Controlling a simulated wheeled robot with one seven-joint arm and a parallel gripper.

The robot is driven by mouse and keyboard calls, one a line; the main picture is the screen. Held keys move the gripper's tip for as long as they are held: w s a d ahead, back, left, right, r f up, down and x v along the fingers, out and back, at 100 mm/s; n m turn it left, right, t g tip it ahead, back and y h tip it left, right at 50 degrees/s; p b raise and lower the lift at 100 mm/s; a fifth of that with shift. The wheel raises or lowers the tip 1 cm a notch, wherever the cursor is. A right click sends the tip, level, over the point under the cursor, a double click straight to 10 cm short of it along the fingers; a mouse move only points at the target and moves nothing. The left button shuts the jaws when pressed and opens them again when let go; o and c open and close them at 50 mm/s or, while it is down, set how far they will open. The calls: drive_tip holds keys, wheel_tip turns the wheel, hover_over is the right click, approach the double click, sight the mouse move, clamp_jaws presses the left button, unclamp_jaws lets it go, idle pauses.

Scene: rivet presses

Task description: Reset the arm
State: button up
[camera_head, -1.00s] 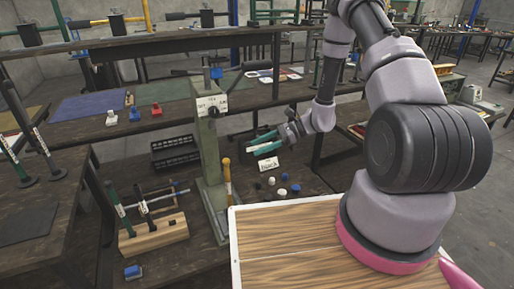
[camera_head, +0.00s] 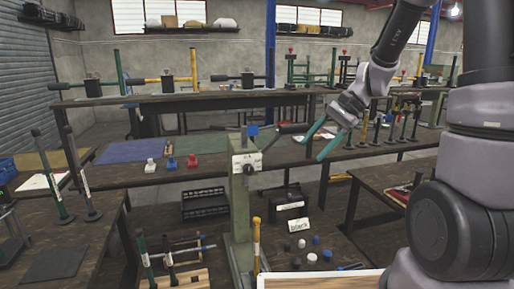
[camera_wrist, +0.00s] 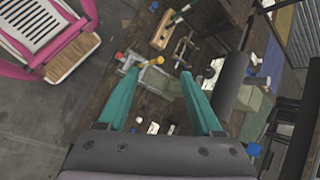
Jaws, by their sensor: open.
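My gripper (camera_head: 322,142) is raised at the right of the head view, in front of the shelving benches, with its two teal fingers spread and nothing between them. In the wrist view my gripper (camera_wrist: 160,85) points down over the workbench, fingers apart and empty. The green rivet press (camera_head: 240,205) with a blue top stands left of the gripper in the head view, apart from it. My arm reaches up along the right side of the head view.
Several small black, white and blue knobs lie near the card. Red and white pieces rest on the bench behind.

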drive_tip(key=s+d+r+n+t+h, duration=0.2)
drive_tip(key=s+d+r+t, duration=0.1)
drive_tip(key=s+r, duration=0.3)
drive_tip(key=s+d+r+n+t+h, duration=0.2)
drive_tip(key=s+d+r+t+h, duration=0.1)
drive_tip(key=s+r, duration=0.4)
wheel_tip(320, 180, up, 3)
drive_tip(key=shift+s+d+f+n+t+h, duration=0.15)
drive_tip(key=shift+d+n+t+h, duration=0.2)
drive_tip(key=shift+d+t, duration=0.55)
